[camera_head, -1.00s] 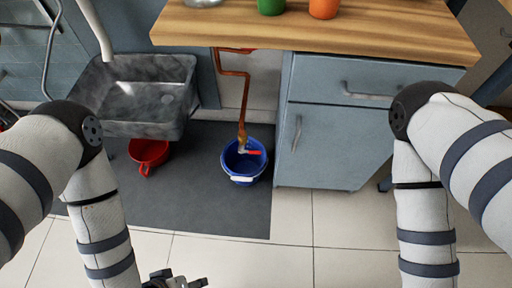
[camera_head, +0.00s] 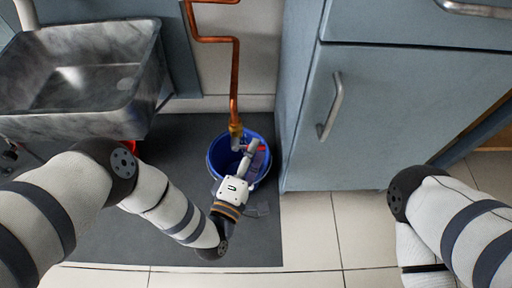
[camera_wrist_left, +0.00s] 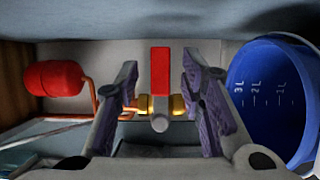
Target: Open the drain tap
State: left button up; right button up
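The drain tap (camera_head: 236,131) is a brass fitting at the foot of the copper pipe, above the blue bucket (camera_head: 214,160). Its red lever (camera_head: 262,148) shows just beyond my left gripper (camera_head: 251,154). In the left wrist view the red lever (camera_wrist_left: 160,72) stands upright in the picture between the two spread fingers. The brass body (camera_wrist_left: 177,105) and a round grey end show below it. My left gripper is open around the lever, with a visible gap on both sides. My right gripper is out of view.
The blue cabinet (camera_head: 304,120) stands close on the right, with the grey sink (camera_head: 140,95) on the left. The copper pipe (camera_head: 235,75) runs above the tap. In the wrist view a red vessel (camera_wrist_left: 55,78) lies left and the bucket (camera_wrist_left: 275,100) right.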

pick_arm(q)
jog(key=shift+x, duration=1.05)
grip_shut()
